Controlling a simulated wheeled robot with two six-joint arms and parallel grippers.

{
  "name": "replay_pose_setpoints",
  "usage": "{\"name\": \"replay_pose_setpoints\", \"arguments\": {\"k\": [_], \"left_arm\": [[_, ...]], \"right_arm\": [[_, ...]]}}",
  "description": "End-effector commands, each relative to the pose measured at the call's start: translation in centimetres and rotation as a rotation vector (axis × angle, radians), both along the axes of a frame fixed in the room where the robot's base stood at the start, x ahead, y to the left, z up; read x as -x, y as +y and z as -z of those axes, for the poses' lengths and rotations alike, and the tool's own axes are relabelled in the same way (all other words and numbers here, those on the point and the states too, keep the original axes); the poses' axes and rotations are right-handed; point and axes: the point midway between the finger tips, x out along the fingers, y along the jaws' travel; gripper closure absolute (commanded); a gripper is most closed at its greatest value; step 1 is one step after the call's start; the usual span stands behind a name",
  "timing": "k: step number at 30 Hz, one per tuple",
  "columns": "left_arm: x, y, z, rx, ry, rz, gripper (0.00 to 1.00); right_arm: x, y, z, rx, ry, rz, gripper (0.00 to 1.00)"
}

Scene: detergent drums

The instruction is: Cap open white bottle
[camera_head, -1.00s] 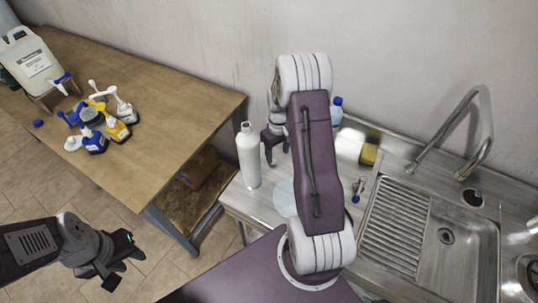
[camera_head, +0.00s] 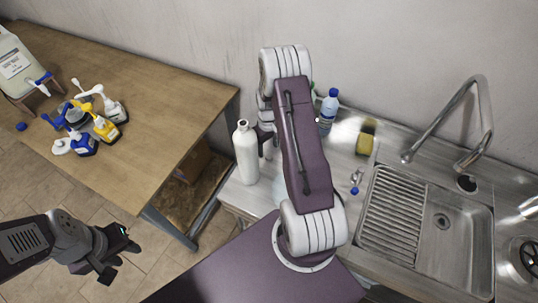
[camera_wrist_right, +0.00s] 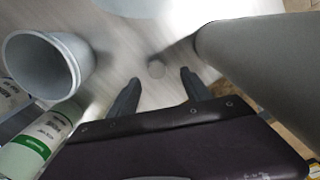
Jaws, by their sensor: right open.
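The white bottle (camera_head: 246,155) stands upright at the counter's left end, with a bare narrow neck on top. In the right wrist view its pale side (camera_wrist_right: 250,50) fills the upper right. My right gripper (camera_wrist_right: 158,85) is open and empty, pointing down beside the bottle. In the head view it is mostly hidden behind my right arm. My left gripper (camera_head: 120,260) hangs over the floor at lower left, its fingers apart and empty.
A grey-white cup (camera_wrist_right: 45,65) and a green-labelled bottle (camera_wrist_right: 30,145) stand left in the wrist view. A blue-capped bottle (camera_head: 328,112), a sponge (camera_head: 366,138) and the sink (camera_head: 440,225) are to the right. Several pump bottles (camera_head: 106,128) stand on the wooden table (camera_head: 165,105).

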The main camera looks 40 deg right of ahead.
Motion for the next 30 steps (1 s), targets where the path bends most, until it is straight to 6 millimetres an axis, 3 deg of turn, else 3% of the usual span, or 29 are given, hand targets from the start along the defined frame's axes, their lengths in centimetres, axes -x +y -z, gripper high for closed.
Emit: {"name": "replay_pose_setpoints", "arguments": {"k": [8, 13, 18, 29, 30], "left_arm": [[0.0, 0.0, -0.3, 0.000, 0.000, 0.000, 0.64], [0.0, 0.0, -1.6, 0.000, 0.000, 0.000, 0.64], [0.0, 0.0, -1.8, 0.000, 0.000, 0.000, 0.64], [0.0, 0.0, -1.7, 0.000, 0.000, 0.000, 0.64], [0.0, 0.0, -1.7, 0.000, 0.000, 0.000, 0.64]], "right_arm": [[0.0, -0.1, 0.4, -0.001, 0.002, 0.000, 0.43], [-0.3, -0.7, 2.9, -0.002, 0.004, 0.001, 0.43], [-0.4, -0.7, 5.0, -0.001, 0.001, 0.000, 0.43], [-0.4, -0.7, 5.2, 0.000, 0.000, 0.000, 0.43], [-0.4, -0.7, 5.2, 0.000, 0.000, 0.000, 0.54]]}}
